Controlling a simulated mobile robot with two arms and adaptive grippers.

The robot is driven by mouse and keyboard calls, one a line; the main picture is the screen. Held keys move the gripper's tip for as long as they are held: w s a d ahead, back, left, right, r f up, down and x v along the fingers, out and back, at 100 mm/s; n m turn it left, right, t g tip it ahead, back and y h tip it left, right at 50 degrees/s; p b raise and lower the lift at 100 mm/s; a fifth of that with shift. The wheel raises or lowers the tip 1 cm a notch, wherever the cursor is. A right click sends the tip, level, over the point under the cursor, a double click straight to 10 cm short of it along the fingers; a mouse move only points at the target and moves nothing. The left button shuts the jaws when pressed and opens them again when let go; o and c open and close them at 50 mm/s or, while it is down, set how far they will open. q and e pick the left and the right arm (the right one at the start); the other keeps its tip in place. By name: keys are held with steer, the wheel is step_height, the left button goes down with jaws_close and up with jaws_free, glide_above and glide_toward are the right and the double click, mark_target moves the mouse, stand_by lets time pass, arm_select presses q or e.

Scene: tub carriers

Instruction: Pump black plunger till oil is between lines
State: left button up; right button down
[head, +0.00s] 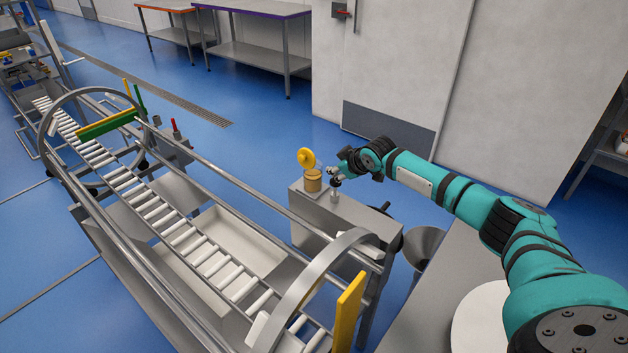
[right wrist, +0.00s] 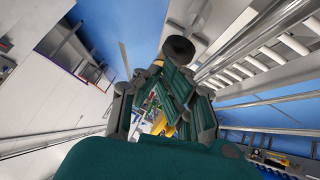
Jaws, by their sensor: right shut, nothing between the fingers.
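My right gripper (head: 338,172) reaches in from the right over the grey metal box beside the roller conveyor. It is shut and empty. Just under it a short metal post with a dark top, seemingly the plunger (head: 335,183), stands on the box. In the right wrist view a round black knob (right wrist: 179,48) shows just beyond the fingers (right wrist: 158,66); whether they touch it I cannot tell. Left of the gripper stands an amber oil cup (head: 313,182), with a yellow disc (head: 307,158) above it. Its lines and oil level are too small to read. My left gripper is out of view.
The roller conveyor (head: 185,233) with its metal rails runs along the left. A curved metal hoop (head: 305,285) and a yellow post (head: 348,312) stand in front of the box. A grey bin (head: 423,243) stands right of it. Blue floor is clear behind.

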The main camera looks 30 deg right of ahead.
steer(key=shift+f, duration=0.1)
stand_by(0.4)
steer(key=shift+f, duration=0.35)
steer(key=shift+s, duration=0.1)
steer(key=shift+f+b, duration=0.55)
steer(key=shift+f, duration=0.35)
stand_by(0.6)
steer(key=shift+r+p, duration=1.15)
steer(key=shift+r, duration=0.2)
step_height(320, 180, up, 6)
steer(key=p, duration=0.5)
steer(key=shift+p, duration=0.35)
